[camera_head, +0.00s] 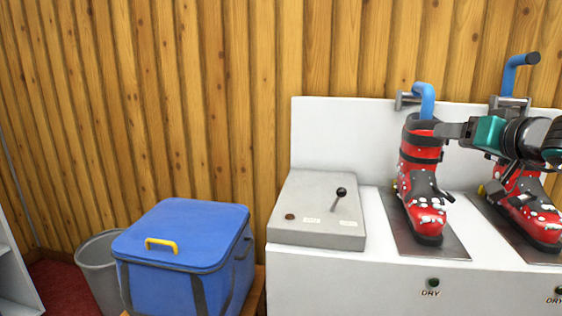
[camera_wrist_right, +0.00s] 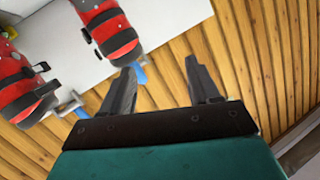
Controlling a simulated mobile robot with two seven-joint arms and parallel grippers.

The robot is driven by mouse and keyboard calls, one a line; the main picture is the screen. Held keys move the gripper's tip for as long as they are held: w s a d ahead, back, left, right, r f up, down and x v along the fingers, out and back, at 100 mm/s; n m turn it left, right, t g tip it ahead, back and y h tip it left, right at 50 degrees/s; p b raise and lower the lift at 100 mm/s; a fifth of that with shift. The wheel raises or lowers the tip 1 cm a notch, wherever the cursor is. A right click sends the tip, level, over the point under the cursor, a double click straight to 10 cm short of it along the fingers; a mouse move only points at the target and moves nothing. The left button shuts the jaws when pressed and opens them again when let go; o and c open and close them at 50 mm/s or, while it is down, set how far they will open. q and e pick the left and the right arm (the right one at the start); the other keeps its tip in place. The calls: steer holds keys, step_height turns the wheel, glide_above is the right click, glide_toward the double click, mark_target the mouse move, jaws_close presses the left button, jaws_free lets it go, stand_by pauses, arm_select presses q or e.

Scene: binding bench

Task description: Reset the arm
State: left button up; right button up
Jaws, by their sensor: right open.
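My right gripper (camera_head: 442,131) comes in from the right in the head view, in front of the upper part of a red and black ski boot (camera_head: 420,179). In the right wrist view its two fingers (camera_wrist_right: 161,84) are spread apart with nothing between them. Two red boots show beyond and to the left there, one near the top (camera_wrist_right: 118,40) and one at the left edge (camera_wrist_right: 20,82). In the head view the second boot (camera_head: 530,208) is partly hidden behind my right arm. My left gripper does not show in either view.
The boots stand on metal plates (camera_head: 398,228) on a white bench (camera_head: 345,280), below blue pipes (camera_head: 427,98). A grey box (camera_head: 300,230) with a black-knobbed lever (camera_head: 338,198) sits left. A blue cooler bag (camera_head: 180,225) and grey bin (camera_head: 98,265) stand further left.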

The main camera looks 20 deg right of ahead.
steer(key=w+a+f+m+g+y, duration=0.1)
steer(key=a+f+m+y, duration=0.65)
steer(key=a, duration=0.65)
steer(key=w+a+f+m+g+y, duration=0.1)
steer(key=a+f+m+y, duration=0.4)
steer(key=a+f+m, duration=0.7)
steer(key=s+a+f+n+g+h, duration=0.1)
steer(key=s+a+f+n+h, duration=0.5)
steer(key=f+n, duration=0.6)
steer(key=s+a+f+n+g+h, duration=0.15)
steer(key=s+a+f+n, duration=0.35)
steer(key=s+f+n, duration=0.75)
arm_select(q)
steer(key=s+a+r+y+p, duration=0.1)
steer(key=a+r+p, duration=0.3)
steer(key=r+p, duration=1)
steer(key=p, duration=0.8)
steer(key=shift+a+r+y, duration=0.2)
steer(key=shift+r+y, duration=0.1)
arm_select(e)
steer(key=d+r+n, duration=0.1)
steer(key=d+r, duration=0.1)
steer(key=r, duration=0.7)
steer(key=d+r+n+h, duration=0.1)
steer(key=d+r, duration=0.1)
steer(key=r, duration=0.6)
steer(key=shift+w+d+r, duration=0.35)
steer(key=shift+w, duration=0.1)
